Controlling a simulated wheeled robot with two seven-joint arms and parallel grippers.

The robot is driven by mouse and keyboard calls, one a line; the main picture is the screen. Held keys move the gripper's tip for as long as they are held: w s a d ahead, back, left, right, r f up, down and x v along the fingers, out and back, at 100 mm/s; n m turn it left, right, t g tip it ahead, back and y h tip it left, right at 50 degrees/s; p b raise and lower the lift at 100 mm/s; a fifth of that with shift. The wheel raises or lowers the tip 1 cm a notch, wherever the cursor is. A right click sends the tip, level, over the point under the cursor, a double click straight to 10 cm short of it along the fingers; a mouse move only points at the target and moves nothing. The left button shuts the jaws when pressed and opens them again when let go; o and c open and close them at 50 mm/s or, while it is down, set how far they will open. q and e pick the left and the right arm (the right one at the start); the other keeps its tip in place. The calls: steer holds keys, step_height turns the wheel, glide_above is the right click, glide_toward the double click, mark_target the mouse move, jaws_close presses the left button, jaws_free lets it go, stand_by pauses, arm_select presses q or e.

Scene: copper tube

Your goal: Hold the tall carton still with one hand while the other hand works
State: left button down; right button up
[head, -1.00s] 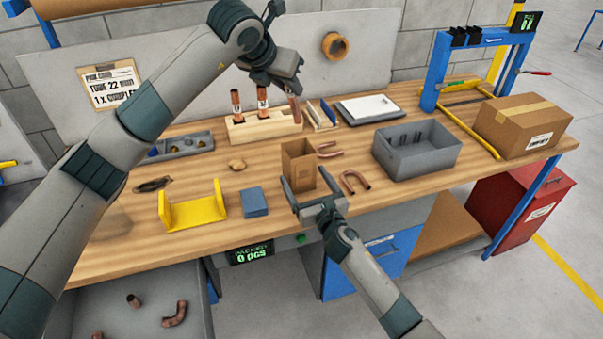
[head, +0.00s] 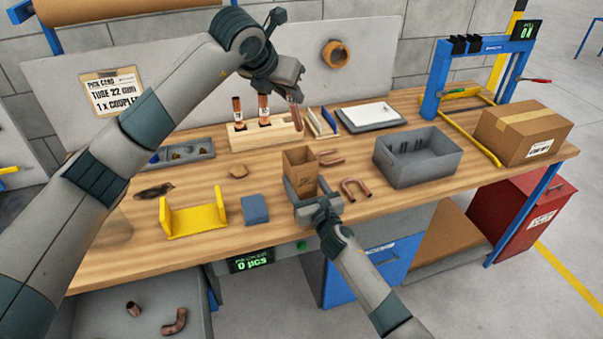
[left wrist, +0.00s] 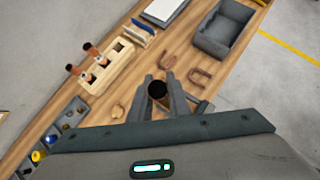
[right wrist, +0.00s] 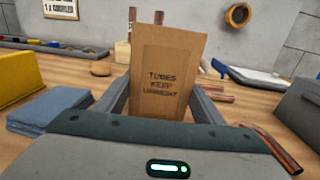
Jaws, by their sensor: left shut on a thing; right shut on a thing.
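The tall carton (head: 300,172) is brown, open at the top and upright near the table's front edge. In the right wrist view its face (right wrist: 166,80) reads "TUBES KEEP UPRIGHT". My right gripper (head: 303,190) is shut on the carton, one finger on each side. My left gripper (head: 293,92) is shut on a copper tube (head: 297,118), held above the table behind the carton. The tube's dark open end (left wrist: 158,89) shows between the fingers in the left wrist view. Two copper tubes (head: 264,108) stand in the wooden block (head: 262,137).
Copper bends (head: 356,190) lie right of the carton. A grey bin (head: 417,172) and a closed cardboard box (head: 522,135) are farther right. A blue block (head: 254,210) and a yellow holder (head: 194,226) lie to the left. A blue press frame (head: 436,85) stands at the back right.

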arm_select(q)
steer(key=shift+n+g+y, duration=0.8)
steer(key=shift+g+y, duration=0.1)
steer(key=shift+w+d+f, duration=0.5)
steer(key=shift+w+f, duration=0.25)
steer(key=shift+f, duration=0.15)
steer(key=shift+w+d+f, duration=0.5)
steer(key=shift+w+f, duration=0.25)
steer(key=shift+f, duration=0.15)
steer(key=shift+w+f+n+g+y, duration=0.4)
steer(key=shift+w+f+g+y, duration=0.15)
steer(key=shift+f, duration=0.2)
steer(key=shift+s+f, duration=0.1)
steer(key=shift+f, duration=0.1)
steer(key=shift+f, duration=1.3)
steer(key=shift+f, duration=0.2)
step_height(320, 180, down, 9)
steer(key=shift+d, duration=0.15)
steer(key=shift+w+d, duration=0.2)
steer(key=shift+w, duration=0.35)
steer(key=shift+w+d, duration=0.2)
steer(key=shift+w, duration=0.3)
